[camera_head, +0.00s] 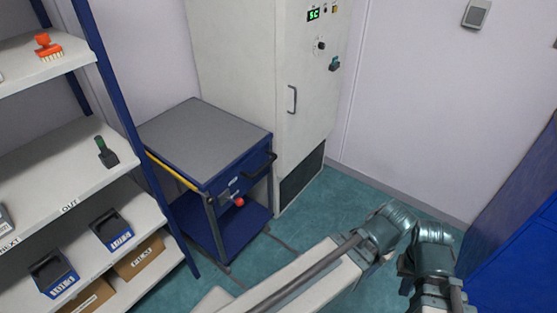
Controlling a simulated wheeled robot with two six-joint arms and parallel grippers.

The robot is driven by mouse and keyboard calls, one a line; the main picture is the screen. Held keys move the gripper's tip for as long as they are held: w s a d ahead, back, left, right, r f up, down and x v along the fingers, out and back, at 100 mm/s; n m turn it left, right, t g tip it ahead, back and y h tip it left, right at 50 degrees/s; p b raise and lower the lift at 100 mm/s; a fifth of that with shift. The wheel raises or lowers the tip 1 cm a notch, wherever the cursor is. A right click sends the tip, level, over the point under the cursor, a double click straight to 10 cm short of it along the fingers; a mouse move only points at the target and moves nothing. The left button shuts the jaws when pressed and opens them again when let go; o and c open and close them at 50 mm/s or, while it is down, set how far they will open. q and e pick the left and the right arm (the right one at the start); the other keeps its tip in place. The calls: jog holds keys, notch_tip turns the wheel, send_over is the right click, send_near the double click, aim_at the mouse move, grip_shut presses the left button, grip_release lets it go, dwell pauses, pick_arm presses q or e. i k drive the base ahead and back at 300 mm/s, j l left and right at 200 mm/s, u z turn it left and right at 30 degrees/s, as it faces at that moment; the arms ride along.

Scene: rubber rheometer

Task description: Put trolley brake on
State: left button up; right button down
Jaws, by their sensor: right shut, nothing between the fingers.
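The trolley stands left of centre, with a flat grey top (205,135) and a blue frame. My left gripper is not in view.
A shelf rack (60,160) with bins and boxes stands close to the trolley's left. A tall pale cabinet (300,130) with a green display stands behind and right of it. Green floor (335,205) is clear between cabinet and arm. A blue unit (520,240) is at the right edge.

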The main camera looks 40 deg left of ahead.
aim_at(239, 202)
jog(key=u, duration=1.6)
